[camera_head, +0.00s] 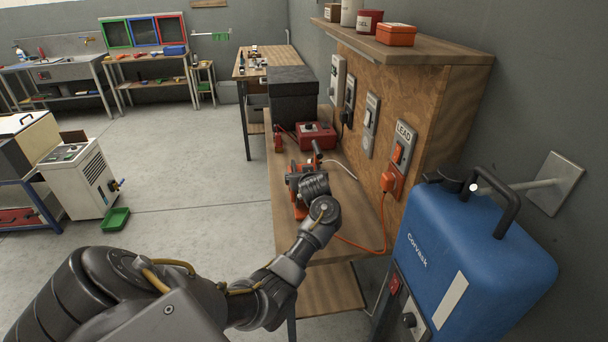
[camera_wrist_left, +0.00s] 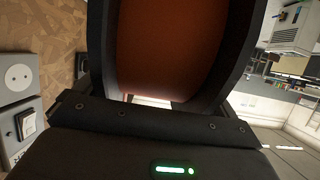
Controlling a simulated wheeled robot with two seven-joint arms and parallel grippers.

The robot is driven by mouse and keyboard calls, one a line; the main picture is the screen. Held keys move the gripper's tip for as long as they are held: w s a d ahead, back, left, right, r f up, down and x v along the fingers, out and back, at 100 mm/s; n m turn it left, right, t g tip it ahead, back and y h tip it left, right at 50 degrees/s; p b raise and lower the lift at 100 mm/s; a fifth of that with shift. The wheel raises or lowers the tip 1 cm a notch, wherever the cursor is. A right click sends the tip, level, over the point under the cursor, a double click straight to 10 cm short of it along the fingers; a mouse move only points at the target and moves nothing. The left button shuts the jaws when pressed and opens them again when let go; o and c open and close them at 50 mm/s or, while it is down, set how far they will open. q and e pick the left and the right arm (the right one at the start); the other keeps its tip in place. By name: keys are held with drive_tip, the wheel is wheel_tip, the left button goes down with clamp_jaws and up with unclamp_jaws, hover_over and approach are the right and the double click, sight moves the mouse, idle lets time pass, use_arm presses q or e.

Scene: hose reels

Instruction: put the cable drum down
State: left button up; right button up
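The cable drum (camera_head: 298,190) is orange with dark parts, at the bench in the middle of the head view. My left arm reaches over the bench to it. My left gripper (camera_head: 312,183) is at the drum's right side and hides part of it. In the left wrist view the drum's orange surface (camera_wrist_left: 168,45) fills the space between the dark fingers, with no gap seen at its sides, so the gripper looks shut on it. Whether the drum's underside touches the bench (camera_head: 341,205) is hidden. My right gripper is not in view.
An orange lead (camera_head: 360,245) runs from a wall plug (camera_head: 391,181) towards the drum. A red box (camera_head: 316,135) and a black case (camera_head: 292,95) stand behind it. A blue machine (camera_head: 470,260) stands at the right. The bench's near part is mostly clear.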

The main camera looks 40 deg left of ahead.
use_arm(q)
drive_tip(key=shift+o, duration=0.2)
drive_tip(key=shift+r, duration=0.15)
drive_tip(key=p+v, duration=0.1)
drive_tip(key=v, duration=1.1)
drive_tip(key=shift+p, duration=0.35)
